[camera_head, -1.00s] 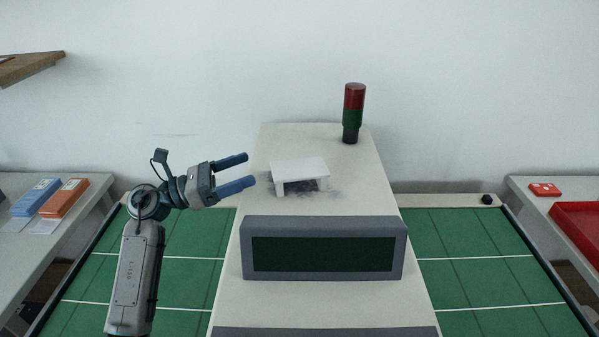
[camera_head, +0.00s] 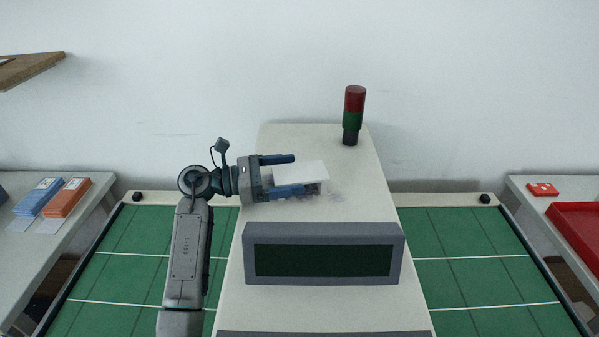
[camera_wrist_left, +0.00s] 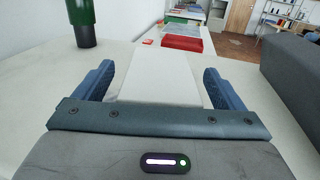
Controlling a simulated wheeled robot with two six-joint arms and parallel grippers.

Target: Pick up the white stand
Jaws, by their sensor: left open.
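The white stand (camera_head: 300,171) is on top of the pale machine housing (camera_head: 345,195) in the head view. My left gripper (camera_head: 292,174) is open, its blue fingers on the far and near sides of the stand. The near finger hides part of the stand's front. In the left wrist view the white stand (camera_wrist_left: 160,75) lies between the two open fingers (camera_wrist_left: 160,88), with a gap showing on both sides. My right gripper is not in view.
A red and green signal light (camera_head: 353,115) stands behind and right of the stand. A grey-framed dark panel (camera_head: 323,282) is in front. Green mats (camera_head: 465,245) flank the housing. A red tray (camera_head: 580,228) is at right; blue and orange boxes (camera_head: 67,198) are at left.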

